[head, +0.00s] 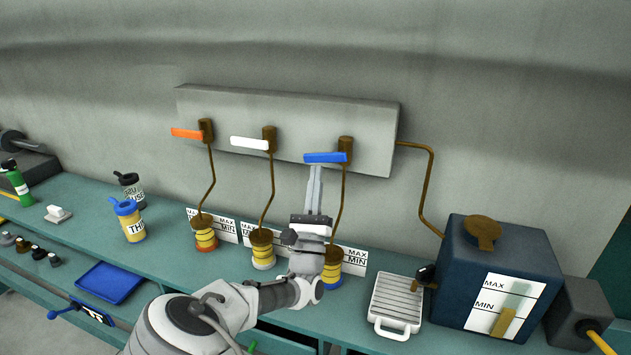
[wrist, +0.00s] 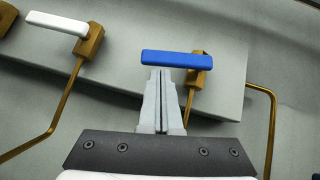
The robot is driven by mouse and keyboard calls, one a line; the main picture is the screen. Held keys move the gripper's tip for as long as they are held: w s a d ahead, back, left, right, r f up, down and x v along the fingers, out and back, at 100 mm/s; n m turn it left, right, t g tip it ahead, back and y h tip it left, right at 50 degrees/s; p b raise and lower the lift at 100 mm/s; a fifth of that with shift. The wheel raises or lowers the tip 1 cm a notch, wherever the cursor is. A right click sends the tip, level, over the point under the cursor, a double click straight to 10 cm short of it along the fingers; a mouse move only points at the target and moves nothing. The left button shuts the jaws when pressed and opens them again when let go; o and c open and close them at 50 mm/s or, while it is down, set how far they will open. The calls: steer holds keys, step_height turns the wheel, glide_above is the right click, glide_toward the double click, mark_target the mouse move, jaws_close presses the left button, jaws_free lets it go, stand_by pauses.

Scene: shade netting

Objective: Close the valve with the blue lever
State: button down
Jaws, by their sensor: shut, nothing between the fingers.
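The blue lever (head: 326,157) sits on the right-hand brass valve (head: 345,146) of the grey wall panel (head: 290,120). It points left and lies nearly horizontal, across the pipe below. In the wrist view the blue lever (wrist: 177,59) spans the top centre, with its valve (wrist: 198,75) at its right end. My gripper (head: 316,168) is shut and empty, pointing up. Its fingertips (wrist: 160,72) are just under the left half of the lever; I cannot tell whether they touch it.
A white lever (head: 249,143) and an orange lever (head: 187,134) are to the left on the same panel. Brass pipes run down to yellow-banded fittings on the teal bench (head: 160,262). A dark blue tank (head: 490,270) and a white ridged tray (head: 397,303) stand at right.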

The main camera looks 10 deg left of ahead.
steer(key=shift+w+a+r+m+h, duration=0.1)
steer(key=shift+a+r+m+h, duration=0.1)
steer(key=shift+m+h, duration=0.85)
steer(key=shift+s+a+r+m+h, duration=0.15)
steer(key=shift+r+m+h, duration=0.1)
steer(key=shift+m+h, duration=0.8)
steer(key=shift+w+a+r+m+h, duration=0.15)
steer(key=shift+a+r+m+h, duration=0.05)
steer(key=shift+m+h, duration=0.8)
steer(key=shift+f, duration=0.15)
